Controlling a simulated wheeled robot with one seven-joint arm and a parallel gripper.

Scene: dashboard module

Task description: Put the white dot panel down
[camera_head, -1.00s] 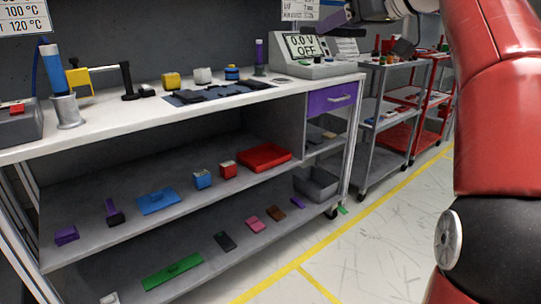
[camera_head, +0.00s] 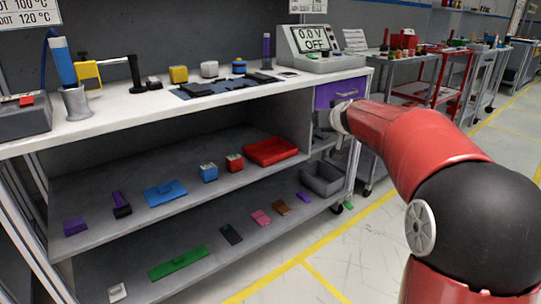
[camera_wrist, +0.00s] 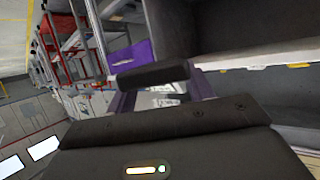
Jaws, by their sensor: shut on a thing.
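In the wrist view my gripper (camera_wrist: 160,92) is shut on a dark, flat piece (camera_wrist: 152,76), seen nearly edge-on across the fingertips. It is likely the white dot panel, but no white dots show from this side. In the head view my arm reaches to the right end of the workbench, in front of the purple drawer (camera_head: 335,93). My fingers and the held piece cannot be made out there.
The white bench top (camera_head: 130,114) carries a grey voltage meter (camera_head: 318,60) and a dark mat (camera_head: 222,88) with black parts. Shelves below hold a red tray (camera_head: 270,151), a grey bin (camera_head: 322,179) and several coloured parts. A grey cart (camera_head: 400,102) stands to the right.

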